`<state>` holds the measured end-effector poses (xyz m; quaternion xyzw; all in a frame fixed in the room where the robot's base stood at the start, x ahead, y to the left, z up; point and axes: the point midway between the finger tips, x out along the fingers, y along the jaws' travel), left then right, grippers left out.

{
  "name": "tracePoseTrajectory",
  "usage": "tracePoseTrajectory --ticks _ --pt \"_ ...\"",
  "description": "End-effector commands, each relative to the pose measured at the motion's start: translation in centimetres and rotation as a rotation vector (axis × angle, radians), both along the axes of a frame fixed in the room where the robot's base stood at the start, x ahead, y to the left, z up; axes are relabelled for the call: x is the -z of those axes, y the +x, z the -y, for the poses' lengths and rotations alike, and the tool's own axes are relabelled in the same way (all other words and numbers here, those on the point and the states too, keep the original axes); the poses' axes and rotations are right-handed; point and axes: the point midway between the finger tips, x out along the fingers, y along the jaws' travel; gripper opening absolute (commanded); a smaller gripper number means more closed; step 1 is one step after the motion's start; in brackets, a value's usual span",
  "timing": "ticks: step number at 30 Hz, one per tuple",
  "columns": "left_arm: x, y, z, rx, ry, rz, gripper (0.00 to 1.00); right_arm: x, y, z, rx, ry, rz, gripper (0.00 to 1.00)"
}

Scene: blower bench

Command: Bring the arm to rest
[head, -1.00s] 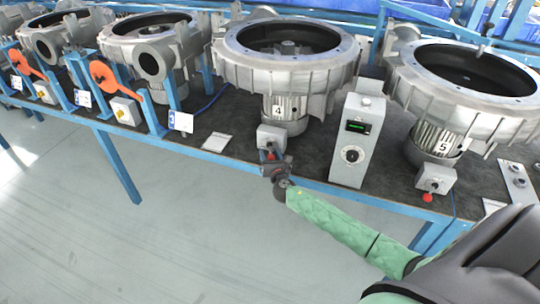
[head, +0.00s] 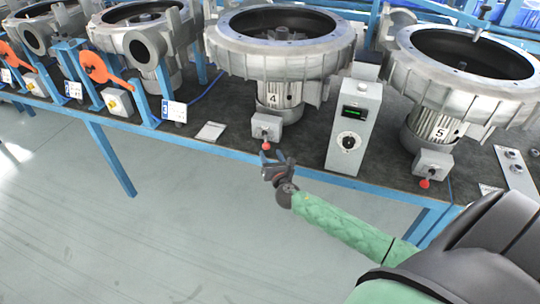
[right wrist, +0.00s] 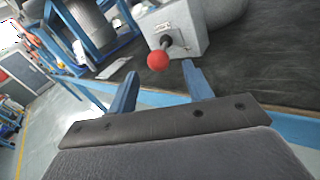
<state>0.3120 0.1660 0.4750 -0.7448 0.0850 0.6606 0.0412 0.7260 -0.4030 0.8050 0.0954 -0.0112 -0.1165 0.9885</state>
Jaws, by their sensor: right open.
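My right gripper (head: 277,160) is in front of the bench's front edge, just below the switch box of blower 4 (head: 281,45). Its two blue fingers stand apart and empty in the right wrist view (right wrist: 160,88). The small red-knobbed lever (head: 266,146) on the grey switch box (head: 266,126) hangs down just beyond the fingers. In the right wrist view the red knob (right wrist: 158,60) lies between and past the fingertips, not held. My right arm, in a green sleeve, reaches in from the lower right. My left gripper does not show.
The blue-framed bench (head: 230,152) carries several blowers. A grey control box (head: 354,127) with a dial stands right of blower 4. Blower 5 (head: 465,70) has its own red-knobbed lever (head: 424,183). Orange-handled valves (head: 95,67) stand at left. The floor in front is clear.

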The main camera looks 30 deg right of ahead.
Motion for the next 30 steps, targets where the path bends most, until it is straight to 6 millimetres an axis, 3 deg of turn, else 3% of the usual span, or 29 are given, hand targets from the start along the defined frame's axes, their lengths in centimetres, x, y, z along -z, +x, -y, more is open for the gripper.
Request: tracePoseTrajectory --ticks 8,11,13,17,24,30 --pt "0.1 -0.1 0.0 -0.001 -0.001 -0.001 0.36 0.1 -0.1 -0.1 0.004 0.012 0.000 0.51" --pt "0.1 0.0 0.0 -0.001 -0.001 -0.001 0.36 0.4 -1.3 -0.9 0.031 0.119 0.000 0.51" --pt "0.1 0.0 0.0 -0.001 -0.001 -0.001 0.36 1.0 -3.2 -1.7 0.081 0.279 -0.001 0.51" --pt "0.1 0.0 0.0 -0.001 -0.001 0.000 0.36 2.6 -8.5 -4.1 0.246 0.722 -0.004 0.51" --pt "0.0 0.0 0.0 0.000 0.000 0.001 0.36 5.3 -20.9 -9.5 0.702 1.528 -0.028 0.51" --pt "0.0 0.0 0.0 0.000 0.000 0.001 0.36 5.3 -28.3 -13.3 1.033 1.896 -0.039 0.51"
